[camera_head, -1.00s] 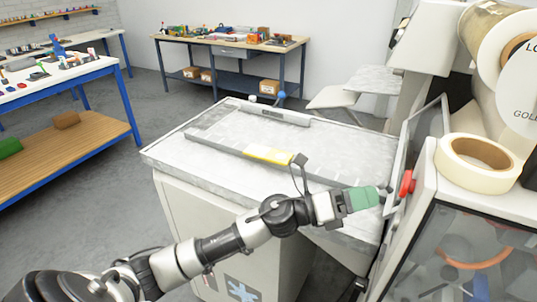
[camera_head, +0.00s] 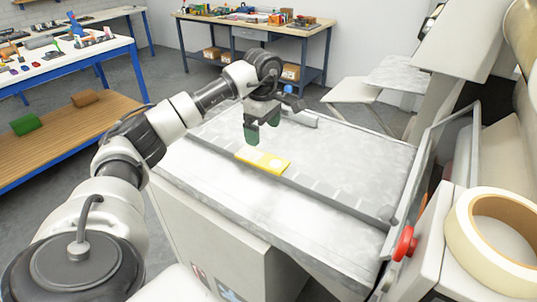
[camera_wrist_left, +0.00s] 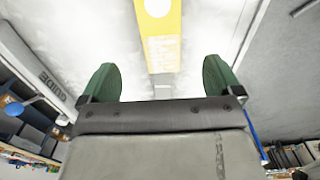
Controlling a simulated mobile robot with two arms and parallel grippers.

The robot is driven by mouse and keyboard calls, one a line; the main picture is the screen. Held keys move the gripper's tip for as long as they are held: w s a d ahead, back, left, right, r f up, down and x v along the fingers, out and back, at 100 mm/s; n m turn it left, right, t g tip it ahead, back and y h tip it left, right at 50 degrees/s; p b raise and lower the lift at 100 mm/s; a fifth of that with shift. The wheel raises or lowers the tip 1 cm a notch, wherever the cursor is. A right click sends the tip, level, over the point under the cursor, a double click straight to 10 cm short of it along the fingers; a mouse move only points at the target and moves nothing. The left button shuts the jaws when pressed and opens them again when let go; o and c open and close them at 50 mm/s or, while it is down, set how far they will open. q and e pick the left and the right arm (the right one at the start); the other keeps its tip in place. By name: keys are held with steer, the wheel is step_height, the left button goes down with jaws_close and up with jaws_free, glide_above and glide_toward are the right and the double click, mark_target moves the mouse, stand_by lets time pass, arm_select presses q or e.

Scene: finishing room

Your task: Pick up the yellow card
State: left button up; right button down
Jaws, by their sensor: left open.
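The yellow card (camera_head: 263,160) lies flat on the grey machine table, against a long dark guide strip that crosses it. It has a pale round mark and a lighter printed patch. My left gripper (camera_head: 262,134) is above the card's left part, pointing down, with its green fingers apart and nothing between them. In the left wrist view the card (camera_wrist_left: 160,35) shows beyond and between the two open green fingers (camera_wrist_left: 159,80), apart from them. My right gripper is not in view.
The machine table (camera_head: 370,160) is mostly bare around the card. A red knob (camera_head: 405,243) and a tape roll (camera_head: 495,235) are at the right. A blue-framed workbench (camera_head: 70,60) stands at the left, another bench (camera_head: 255,25) at the back.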

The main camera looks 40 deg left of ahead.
mark_target(262, 158)
arm_select(q)
steer(key=f, duration=0.1)
steer(key=s+f, duration=0.1)
steer(key=f, duration=0.1)
steer(key=shift+w+f+p, duration=0.25)
steer(key=shift+f+p, duration=0.15)
steer(key=f+p, duration=0.1)
steer(key=f, duration=0.1)
steer(key=f+p, duration=0.1)
steer(key=f, duration=0.1)
steer(key=shift+w+a+f, duration=0.1)
steer(key=shift+a+f, duration=0.05)
steer(key=shift+a, duration=0.05)
steer(key=shift+f, duration=0.25)
steer(key=shift+w+f, duration=0.1)
steer(key=shift+c, duration=0.6)
steer(key=c, duration=0.9)
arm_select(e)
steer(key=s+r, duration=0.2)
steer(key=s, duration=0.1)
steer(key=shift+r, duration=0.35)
